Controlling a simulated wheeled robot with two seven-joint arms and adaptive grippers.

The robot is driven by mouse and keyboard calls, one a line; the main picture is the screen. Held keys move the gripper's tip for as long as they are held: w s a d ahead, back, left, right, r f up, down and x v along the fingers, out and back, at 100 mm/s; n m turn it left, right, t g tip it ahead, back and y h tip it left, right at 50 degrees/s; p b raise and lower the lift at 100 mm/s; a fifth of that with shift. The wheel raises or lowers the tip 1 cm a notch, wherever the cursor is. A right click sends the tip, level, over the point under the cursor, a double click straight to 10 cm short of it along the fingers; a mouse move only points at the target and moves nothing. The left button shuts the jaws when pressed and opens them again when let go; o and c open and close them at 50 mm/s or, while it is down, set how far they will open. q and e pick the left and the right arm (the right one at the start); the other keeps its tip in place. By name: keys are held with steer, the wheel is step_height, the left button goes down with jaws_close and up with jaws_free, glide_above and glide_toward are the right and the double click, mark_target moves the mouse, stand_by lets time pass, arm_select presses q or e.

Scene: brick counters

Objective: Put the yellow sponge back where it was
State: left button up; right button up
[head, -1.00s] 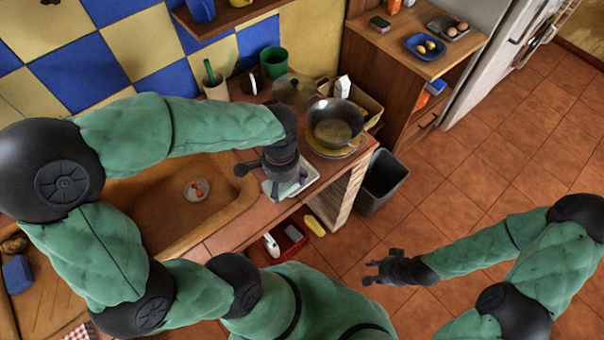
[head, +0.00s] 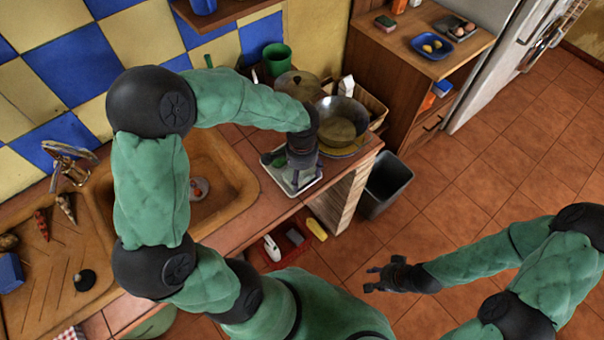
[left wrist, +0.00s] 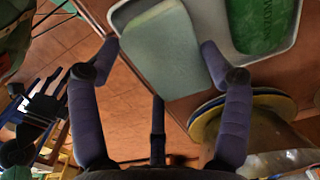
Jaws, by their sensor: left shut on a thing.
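My left gripper (head: 300,178) is over the pale tray (head: 314,190) on the counter. A yellow block (head: 317,229), perhaps the yellow sponge, lies low down beside a red bin. My right gripper (head: 371,279) is open and empty above the floor.
A pan (head: 341,122) on yellow plates stands right of the tray. The sink (head: 215,205) is to the left. The red bin (head: 285,240) sits below the counter edge. A grey waste bin (head: 387,185) stands on the floor. A green cup (head: 276,60) is behind.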

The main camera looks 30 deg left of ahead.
mark_target(302, 175)
arm_select(q)
steer(key=shift+f, duration=0.3)
steer(key=shift+f, duration=0.15)
steer(key=o, duration=1.1)
steer(key=shift+c, duration=0.2)
steer(key=shift+r, duration=0.25)
step_height(302, 175, up, 12)
steer(key=p, duration=0.3)
steer(key=shift+p, duration=0.3)
steer(key=shift+f, duration=0.1)
